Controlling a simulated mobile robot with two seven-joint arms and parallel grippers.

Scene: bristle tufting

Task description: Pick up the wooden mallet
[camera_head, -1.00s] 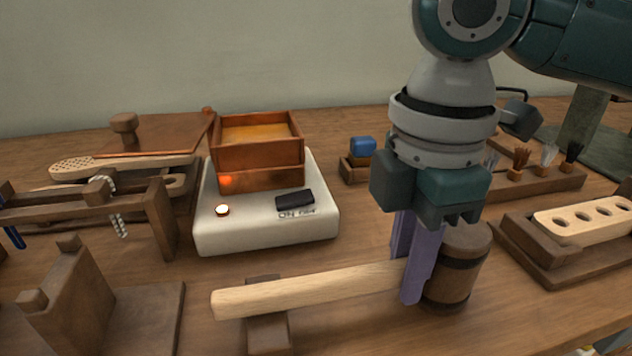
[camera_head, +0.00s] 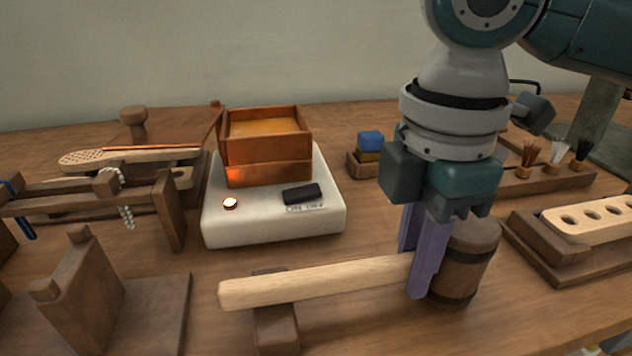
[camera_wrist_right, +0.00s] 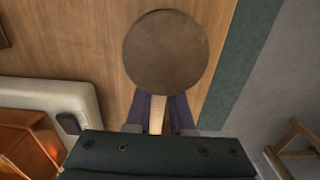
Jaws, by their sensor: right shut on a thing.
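The wooden mallet has a pale handle (camera_head: 310,283) and a dark barrel-shaped head (camera_head: 466,262) with darker bands. It lies sideways, the handle pointing left across a small wooden rest block (camera_head: 275,328). I cannot tell whether the handle still touches the block. My right gripper (camera_head: 422,285) points down with its purple fingers shut on the handle, just left of the head. In the right wrist view, the round head (camera_wrist_right: 165,50) shows beyond the fingers, and the handle (camera_wrist_right: 157,115) lies between them. My left gripper is not in view.
A white device (camera_head: 270,229) with a brown wooden box (camera_head: 268,172) stands behind the handle. A wooden stand (camera_head: 85,285) is at front left. A pale holed block (camera_head: 595,216) on a dark base is to the right. Small brushes (camera_head: 558,155) stand behind it.

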